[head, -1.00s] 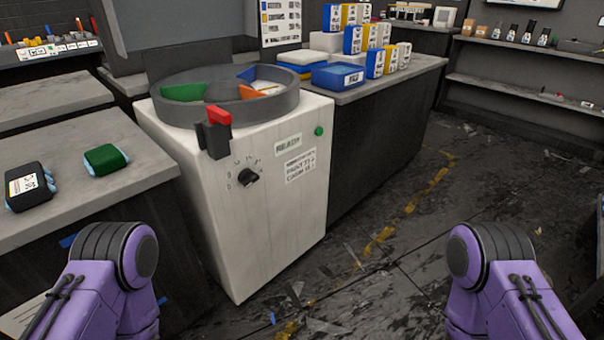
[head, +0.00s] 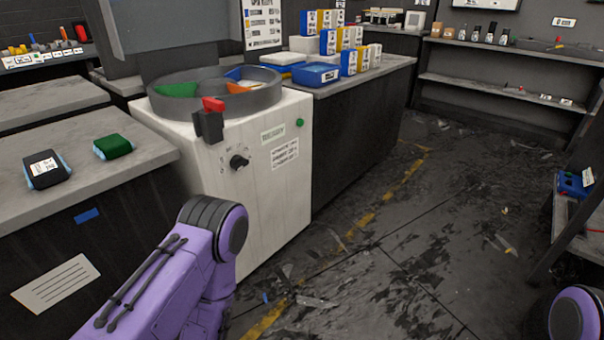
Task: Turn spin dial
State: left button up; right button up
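The spin dial is a small black knob (head: 239,162) on the front of a white machine (head: 268,205). Small markings sit around the knob. A round grey drum (head: 262,103) with green, blue and orange sections tops the machine. A black latch with a red top (head: 211,120) is at the drum's front rim. A round green button (head: 300,123) is at the upper right of the front face. My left arm reaches in from the bottom left, below the machine; part of my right arm shows at the bottom right corner. Neither gripper is in view.
A grey-topped counter (head: 150,150) on the left holds a black pack (head: 46,170) and a green pack (head: 114,146). A counter behind holds blue, yellow and white boxes (head: 315,74). The floor (head: 400,235) right of the machine is open, with scattered debris. A shelf stands at the right edge.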

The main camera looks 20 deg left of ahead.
aim_at(237, 162)
jog(key=z, duration=0.55)
jog(key=i, duration=0.95)
jog(key=u, duration=0.75)
